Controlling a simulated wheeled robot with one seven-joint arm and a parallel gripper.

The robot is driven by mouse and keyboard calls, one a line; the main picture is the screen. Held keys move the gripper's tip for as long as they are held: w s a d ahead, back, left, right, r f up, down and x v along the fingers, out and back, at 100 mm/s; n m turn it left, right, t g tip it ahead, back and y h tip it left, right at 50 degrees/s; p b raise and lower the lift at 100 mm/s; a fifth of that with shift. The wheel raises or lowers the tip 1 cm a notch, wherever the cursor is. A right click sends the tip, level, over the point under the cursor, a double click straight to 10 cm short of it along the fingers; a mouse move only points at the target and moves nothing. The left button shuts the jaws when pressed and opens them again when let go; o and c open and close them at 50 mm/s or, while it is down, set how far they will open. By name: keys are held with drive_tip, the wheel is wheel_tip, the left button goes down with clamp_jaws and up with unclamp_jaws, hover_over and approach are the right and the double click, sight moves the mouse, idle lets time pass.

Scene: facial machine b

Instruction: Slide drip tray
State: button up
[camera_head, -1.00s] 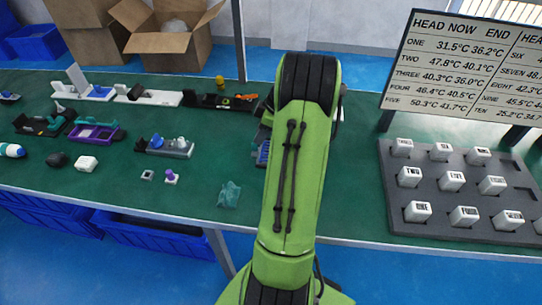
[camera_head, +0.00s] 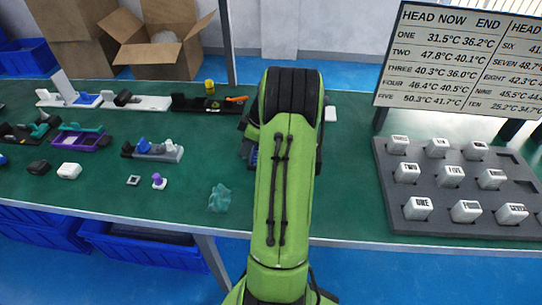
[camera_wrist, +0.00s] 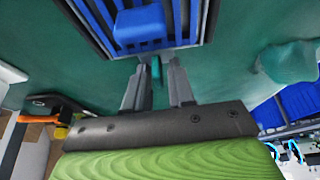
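A dark tray with blue slats (camera_wrist: 92,12) and a raised blue block (camera_wrist: 140,27) fills the top of the wrist view. A small teal tab (camera_wrist: 155,72) sticks out from its near edge. My gripper (camera_wrist: 156,68) points at this edge, with its two grey fingers apart and the tab between them. The fingers do not look closed on the tab; whether they touch the tray edge is unclear. In the head view my green arm hides the gripper and most of the tray; only a bluish piece (camera_head: 253,158) shows left of the arm.
A crumpled teal lump (camera_head: 219,198) lies on the green table left of my arm. A grey rack of labelled white blocks (camera_head: 384,190) stands at the right, below a temperature board (camera_head: 455,65). A black base with an orange tool (camera_head: 208,104) is behind left.

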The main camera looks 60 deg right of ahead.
drive_tip(key=shift+s+a+f, duration=0.1)
drive_tip(key=shift+a+f, duration=0.05)
drive_tip(key=shift+f, duration=0.35)
clamp_jaws()
drive_tip(key=shift+s+d+f, duration=0.1)
drive_tip(key=shift+s+d, duration=0.15)
drive_tip(key=shift+s, duration=0.35)
drive_tip(key=shift+s+d+r, duration=0.1)
drive_tip(key=shift+s+d, duration=0.2)
drive_tip(key=shift+s, duration=0.35)
drive_tip(key=shift+s+d+f, duration=0.1)
drive_tip(key=shift+s+d, duration=0.15)
drive_tip(key=shift+s, duration=0.45)
drive_tip(key=shift+s+d, duration=0.15)
drive_tip(key=shift+s, duration=0.1)
drive_tip(key=shift+o, duration=1.9)
unclamp_jaws()
drive_tip(key=shift+o, duration=0.4)
drive_tip(key=r+p, duration=0.4)
drive_tip(key=r, duration=0.1)
drive_tip(key=shift+w+d+r+p, duration=0.15)
drive_tip(key=shift+w+r+p, duration=0.1)
drive_tip(key=shift+p, duration=0.1)
drive_tip(key=shift+f, duration=0.1)
